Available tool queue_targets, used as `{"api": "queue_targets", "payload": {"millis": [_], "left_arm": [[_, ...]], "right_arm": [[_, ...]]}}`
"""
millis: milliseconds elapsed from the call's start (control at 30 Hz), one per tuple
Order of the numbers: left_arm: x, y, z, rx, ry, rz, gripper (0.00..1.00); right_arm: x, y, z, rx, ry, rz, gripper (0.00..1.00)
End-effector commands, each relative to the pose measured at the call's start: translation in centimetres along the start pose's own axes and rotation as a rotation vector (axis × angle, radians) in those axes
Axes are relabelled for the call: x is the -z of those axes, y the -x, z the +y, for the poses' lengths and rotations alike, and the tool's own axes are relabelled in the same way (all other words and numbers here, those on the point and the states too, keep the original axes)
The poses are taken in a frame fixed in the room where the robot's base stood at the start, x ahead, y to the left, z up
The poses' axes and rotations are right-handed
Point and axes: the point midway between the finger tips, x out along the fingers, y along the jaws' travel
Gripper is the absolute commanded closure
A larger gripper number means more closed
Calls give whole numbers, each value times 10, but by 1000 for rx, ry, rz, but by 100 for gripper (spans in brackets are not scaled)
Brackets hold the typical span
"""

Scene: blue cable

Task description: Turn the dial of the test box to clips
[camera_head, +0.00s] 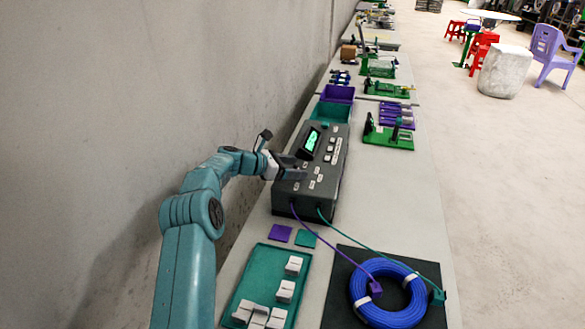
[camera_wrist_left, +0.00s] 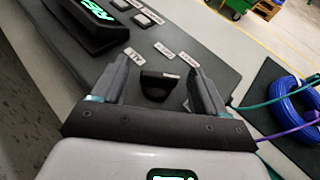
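The grey test box (camera_head: 312,165) stands on the long bench in the head view, with a green-lit display at its far end. Its black dial (camera_wrist_left: 160,86) shows in the left wrist view, with small white labels (camera_wrist_left: 164,50) around it. I cannot read the labels surely or tell which one the dial points at. My left gripper (camera_head: 292,168) is over the near left part of the box. In the left wrist view its two fingers (camera_wrist_left: 155,85) are apart, one on each side of the dial, and no contact is clear. My right gripper is out of view.
A purple and a green lead run from the box to clips by the blue cable coil (camera_head: 362,301) on a black mat. A green tray (camera_head: 249,284) with white blocks lies front left. Purple and teal bins (camera_head: 331,112) stand behind the box. A wall runs along the left.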

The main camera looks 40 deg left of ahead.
Motion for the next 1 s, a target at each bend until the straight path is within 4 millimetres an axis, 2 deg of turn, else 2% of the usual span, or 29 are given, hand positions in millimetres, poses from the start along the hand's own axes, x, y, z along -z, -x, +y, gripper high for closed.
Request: {"api": "queue_targets", "payload": {"millis": [267,367,600,700,1000], "left_arm": [[2,2,0,1,2,3,28],[3,13,1,0,2,4,28],[2,56,1,-2,1,2,28],[2,68,0,0,2,2,28],[1,75,0,1,2,2,28]], "right_arm": [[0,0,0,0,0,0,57],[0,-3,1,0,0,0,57],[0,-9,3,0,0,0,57],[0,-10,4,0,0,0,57],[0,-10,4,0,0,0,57]]}}
